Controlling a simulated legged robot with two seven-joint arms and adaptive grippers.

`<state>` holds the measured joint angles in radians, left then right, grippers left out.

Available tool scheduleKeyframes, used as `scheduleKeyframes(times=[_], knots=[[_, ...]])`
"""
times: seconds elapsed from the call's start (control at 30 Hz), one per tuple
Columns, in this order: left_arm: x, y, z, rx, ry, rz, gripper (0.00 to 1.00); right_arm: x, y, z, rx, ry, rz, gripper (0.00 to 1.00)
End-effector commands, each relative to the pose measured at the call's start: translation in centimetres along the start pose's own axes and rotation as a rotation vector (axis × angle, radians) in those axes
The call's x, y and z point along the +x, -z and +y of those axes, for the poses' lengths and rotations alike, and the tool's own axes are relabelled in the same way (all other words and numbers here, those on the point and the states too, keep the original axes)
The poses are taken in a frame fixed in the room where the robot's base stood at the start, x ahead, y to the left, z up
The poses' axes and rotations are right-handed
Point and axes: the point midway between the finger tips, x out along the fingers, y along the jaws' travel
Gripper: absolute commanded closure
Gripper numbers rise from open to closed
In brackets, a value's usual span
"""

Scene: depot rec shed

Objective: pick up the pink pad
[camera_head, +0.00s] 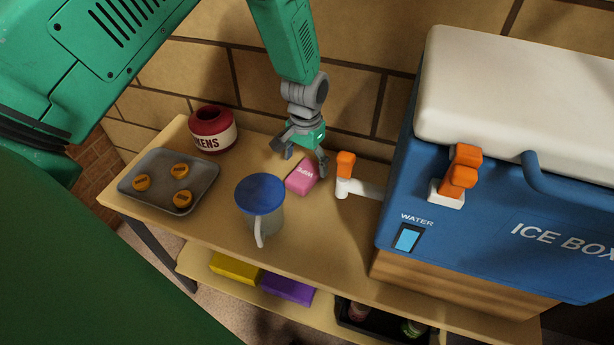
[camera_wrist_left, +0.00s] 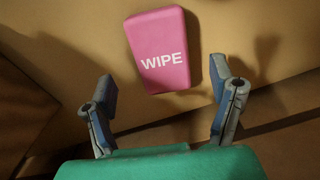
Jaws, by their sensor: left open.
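The pink pad (camera_head: 302,177), a small block with white lettering, lies on the wooden bench top between the blue-lidded jug and the ice box. In the left wrist view the pink pad (camera_wrist_left: 158,45) reads "WIPE" and lies ahead of the fingers, its near end about level with the fingertips. My left gripper (camera_head: 306,162) is just behind and above the pad, pointing down, its fingers spread. In the left wrist view the left gripper (camera_wrist_left: 163,88) is open and empty, with the pad roughly centred between its fingers. My right gripper is not in view.
The blue-lidded jug (camera_head: 260,194) stands left of the pad. An orange-handled tap (camera_head: 346,165) sticks out from the blue ice box (camera_head: 480,215) close on the right. A grey tray (camera_head: 150,190) with orange pieces and a red pot (camera_head: 213,130) stand further left. A brick wall is behind.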

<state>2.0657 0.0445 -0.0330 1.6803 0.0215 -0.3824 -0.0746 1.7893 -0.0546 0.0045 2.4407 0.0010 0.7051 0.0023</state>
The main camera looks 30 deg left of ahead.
Motion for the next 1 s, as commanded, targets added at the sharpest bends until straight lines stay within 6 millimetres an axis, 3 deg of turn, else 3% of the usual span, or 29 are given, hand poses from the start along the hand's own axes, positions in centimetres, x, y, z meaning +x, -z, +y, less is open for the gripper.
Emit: scheduleKeyframes(times=[0.4,0.67,0.8,0.83,1.0], knots=[[5.0,0.2,0.0,0.000,0.000,0.000,0.22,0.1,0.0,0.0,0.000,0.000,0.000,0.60],[5.2,0.2,0.0,0.000,0.000,0.002,0.22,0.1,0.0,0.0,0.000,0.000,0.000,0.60],[5.2,0.2,0.0,0.000,0.000,0.001,0.72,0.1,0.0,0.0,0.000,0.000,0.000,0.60],[5.2,0.2,0.0,0.000,0.000,0.001,0.76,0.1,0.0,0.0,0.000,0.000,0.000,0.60],[5.2,0.2,0.0,0.000,0.000,0.001,0.76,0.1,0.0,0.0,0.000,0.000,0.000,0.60]])
